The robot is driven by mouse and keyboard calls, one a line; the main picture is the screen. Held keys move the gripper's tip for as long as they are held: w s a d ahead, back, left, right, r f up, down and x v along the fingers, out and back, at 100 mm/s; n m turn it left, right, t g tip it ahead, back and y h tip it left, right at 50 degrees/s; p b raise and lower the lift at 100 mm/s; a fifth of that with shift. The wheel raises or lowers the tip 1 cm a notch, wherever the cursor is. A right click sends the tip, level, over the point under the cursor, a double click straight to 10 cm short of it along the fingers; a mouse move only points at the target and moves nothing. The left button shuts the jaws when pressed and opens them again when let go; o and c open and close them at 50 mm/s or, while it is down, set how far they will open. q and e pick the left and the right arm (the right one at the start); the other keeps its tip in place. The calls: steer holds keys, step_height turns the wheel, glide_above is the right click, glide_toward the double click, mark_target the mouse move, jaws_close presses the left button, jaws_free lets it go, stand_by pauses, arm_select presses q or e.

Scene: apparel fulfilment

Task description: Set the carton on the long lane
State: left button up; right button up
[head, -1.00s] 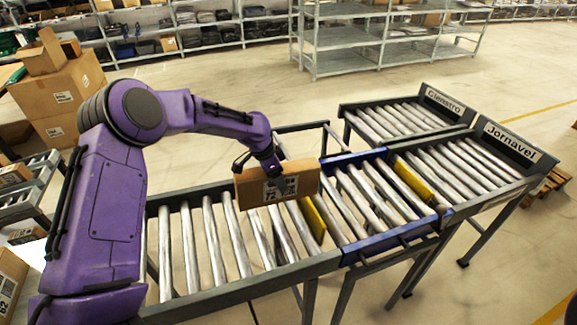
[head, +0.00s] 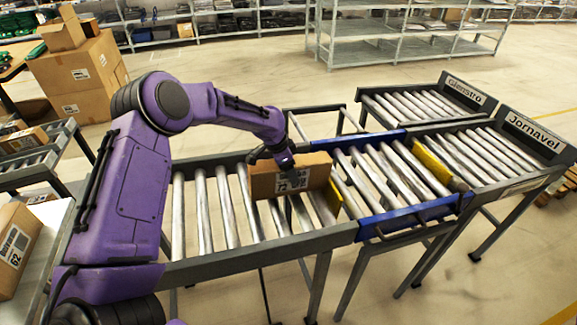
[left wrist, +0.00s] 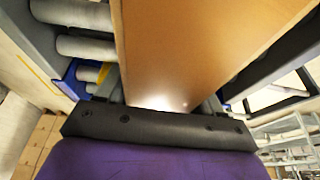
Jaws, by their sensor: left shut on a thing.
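A brown carton (head: 312,172) with a white label is upright at the right end of the near roller lane (head: 262,253), beside a yellow strip (head: 334,199). My left gripper (head: 284,161) comes from the upper left and is shut on the carton's top edge. The carton's lower edge is close to the rollers; I cannot tell if it touches them. In the left wrist view the carton (left wrist: 195,45) fills the space between the fingers of my left gripper (left wrist: 162,102). My right gripper is not in view.
A blue-framed roller section (head: 384,180) joins the near lane to the empty lane signed Jornavel (head: 533,130). An empty lane signed Glenstro (head: 465,89) lies behind it. A second yellow strip (head: 430,164) crosses the rollers. Other cartons (head: 78,78) are at the left.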

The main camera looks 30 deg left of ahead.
arm_select(q)
steer(key=shift+s+d+r, duration=0.2)
steer(key=shift+s+r, duration=0.2)
steer(key=shift+s, duration=0.2)
steer(key=o, duration=1.4)
steer(key=shift+w+f, duration=0.15)
steer(key=shift+w, duration=0.05)
steer(key=shift+o, duration=0.8)
steer(key=shift+w+a+f, duration=0.1)
steer(key=shift+w+f, duration=0.05)
steer(key=shift+f, duration=0.05)
steer(key=shift+s+r, duration=0.15)
steer(key=shift+s, duration=0.1)
steer(key=b+v, duration=0.2)
steer(key=v, duration=0.8)
steer(key=shift+a+r, duration=0.1)
steer(key=shift+r, duration=0.05)
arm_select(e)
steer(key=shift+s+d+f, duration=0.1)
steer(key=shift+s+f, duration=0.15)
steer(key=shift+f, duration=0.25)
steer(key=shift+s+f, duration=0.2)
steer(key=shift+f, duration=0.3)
